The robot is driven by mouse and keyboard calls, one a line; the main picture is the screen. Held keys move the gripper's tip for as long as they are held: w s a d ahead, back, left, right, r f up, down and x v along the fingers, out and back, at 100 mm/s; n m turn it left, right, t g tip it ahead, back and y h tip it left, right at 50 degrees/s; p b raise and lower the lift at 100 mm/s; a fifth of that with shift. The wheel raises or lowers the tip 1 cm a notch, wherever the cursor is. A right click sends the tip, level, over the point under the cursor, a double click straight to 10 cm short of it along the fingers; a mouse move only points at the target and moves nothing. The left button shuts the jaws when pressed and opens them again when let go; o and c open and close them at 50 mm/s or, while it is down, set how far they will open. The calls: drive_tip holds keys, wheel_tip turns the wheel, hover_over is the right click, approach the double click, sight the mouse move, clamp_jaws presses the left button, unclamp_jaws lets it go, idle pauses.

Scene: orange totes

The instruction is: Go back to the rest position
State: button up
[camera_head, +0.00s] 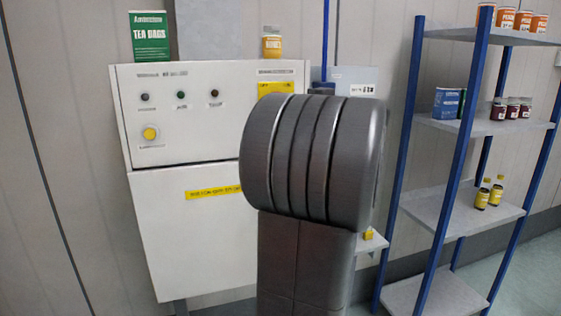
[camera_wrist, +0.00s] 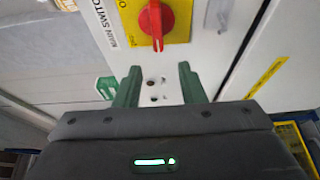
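My gripper (camera_wrist: 160,68) shows in the wrist view with its two green fingers apart and nothing between them. Beyond the fingertips is a white control cabinet face with a red rotary main switch (camera_wrist: 156,20) on a yellow plate. The switch's handle lies along the picture's vertical, and the fingers appear apart from it. In the head view my grey arm stands in front of the white cabinet (camera_head: 165,235) and hides my gripper and the red switch. Part of the yellow switch plate (camera_head: 275,88) shows beside the arm.
A green tea bags box (camera_head: 151,36) and a jar with an orange label (camera_head: 272,44) stand on the cabinet. At the right, a blue-posted shelf rack (camera_head: 463,205) holds cans, jars and bottles. Open floor (camera_head: 535,270) shows at the far right.

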drive_tip(key=w+a+r+m+t, duration=0.1)
drive_tip(key=w+a+m, duration=0.3)
drive_tip(key=w+a, duration=0.2)
drive_tip(key=shift+w+t+y+b, duration=0.3)
drive_tip(key=shift+w+b, duration=0.15)
drive_tip(key=shift+w, duration=0.2)
drive_tip(key=shift+a, duration=0.1)
